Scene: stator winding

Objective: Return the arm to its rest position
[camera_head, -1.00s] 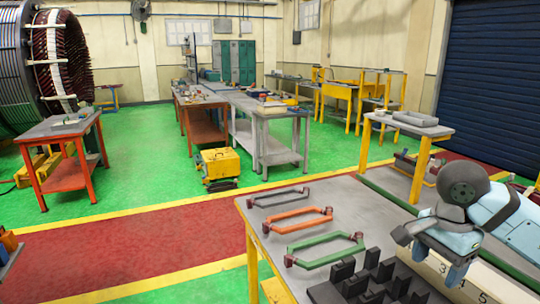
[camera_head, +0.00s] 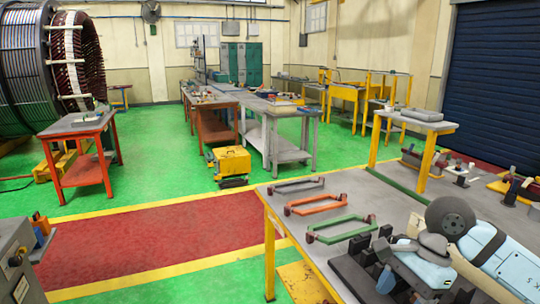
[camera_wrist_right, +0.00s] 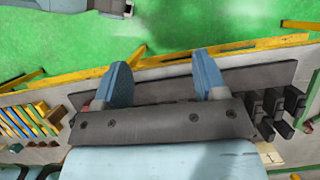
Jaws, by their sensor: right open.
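My right arm comes in from the right over the near workbench (camera_head: 288,232). Its right gripper (camera_head: 400,290) is low in the head view, over or beside a rack of black blocks (camera_head: 345,275); the exact gap cannot be told. In the right wrist view its two blue fingers stand apart with nothing between them, so the gripper (camera_wrist_right: 160,62) is open and empty. A grey coil frame (camera_head: 297,186), an orange one (camera_head: 313,204) and a green one (camera_head: 340,229) lie on the bench left of and beyond the gripper. My left gripper is not in view.
A small grey-topped table (camera_head: 440,126) stands behind the near bench. An orange table (camera_head: 78,124) and a big stator (camera_head: 75,60) are at the far left. A yellow box (camera_head: 232,160) sits on the green floor. The red walkway (camera_head: 150,235) is clear.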

